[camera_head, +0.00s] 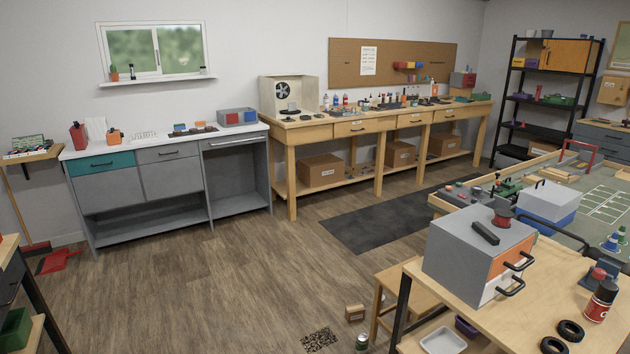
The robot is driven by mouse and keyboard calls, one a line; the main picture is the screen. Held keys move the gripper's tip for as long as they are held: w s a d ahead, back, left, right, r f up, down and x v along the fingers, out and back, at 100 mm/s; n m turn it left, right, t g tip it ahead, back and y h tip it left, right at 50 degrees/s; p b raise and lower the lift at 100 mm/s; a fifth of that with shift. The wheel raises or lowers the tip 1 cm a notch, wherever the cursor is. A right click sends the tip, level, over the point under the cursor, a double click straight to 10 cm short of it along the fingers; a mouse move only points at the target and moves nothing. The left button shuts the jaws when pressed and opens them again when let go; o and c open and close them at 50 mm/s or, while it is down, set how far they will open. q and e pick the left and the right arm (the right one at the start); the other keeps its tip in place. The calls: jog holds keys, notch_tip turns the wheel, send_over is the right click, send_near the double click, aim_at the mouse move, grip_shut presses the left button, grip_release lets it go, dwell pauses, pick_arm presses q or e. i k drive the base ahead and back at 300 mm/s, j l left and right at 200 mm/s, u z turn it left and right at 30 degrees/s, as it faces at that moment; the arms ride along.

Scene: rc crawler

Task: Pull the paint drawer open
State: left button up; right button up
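I cannot tell which drawer is the paint drawer, as no label is readable from here. The wooden workbench along the back wall has a left drawer (363,128), a middle drawer (411,120) and a right drawer (445,114). They look shut. The grey cabinet at the left has a teal drawer (101,164) and a grey drawer (163,154), both looking shut. A small grey drawer box on the near right table has an orange drawer (508,260) and a white drawer (497,289) with black handles. Neither of my grippers is in view.
The wooden floor (215,275) in the middle is open. A dark mat (370,220) lies before the workbench. A stool (392,278), a small carton (355,313) and a can (362,341) stand near the right table (535,325). A red dustpan (57,261) lies at the left.

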aim_at(344, 129)
jog(key=i+j+u, duration=0.35)
jog(key=i, duration=0.4)
jog(key=i+u, duration=0.4)
jog(key=i, duration=0.35)
jog(key=i+l+u, duration=0.35)
jog(key=i, duration=0.35)
jog(key=i+l+z, duration=0.1)
jog(key=i+z, duration=0.15)
jog(key=i, duration=0.35)
jog(key=i+z, duration=0.3)
jog(key=i, duration=0.25)
jog(key=i+j+z, duration=0.25)
jog(key=i, duration=0.35)
jog(key=i+j+z, duration=0.3)
jog(key=i, duration=0.25)
jog(key=i+l+z, duration=0.2)
jog(key=i+z, duration=0.2)
jog(key=i, duration=0.65)
jog(key=i+j+z, duration=0.2)
jog(key=i+z, duration=0.15)
jog(key=i, duration=0.7)
jog(key=i+l+u, duration=0.2)
jog(key=i, duration=0.3)
jog(key=i+l+u, duration=0.15)
jog(key=i+l, duration=0.15)
jog(key=i, duration=0.2)
jog(key=u, duration=0.3)
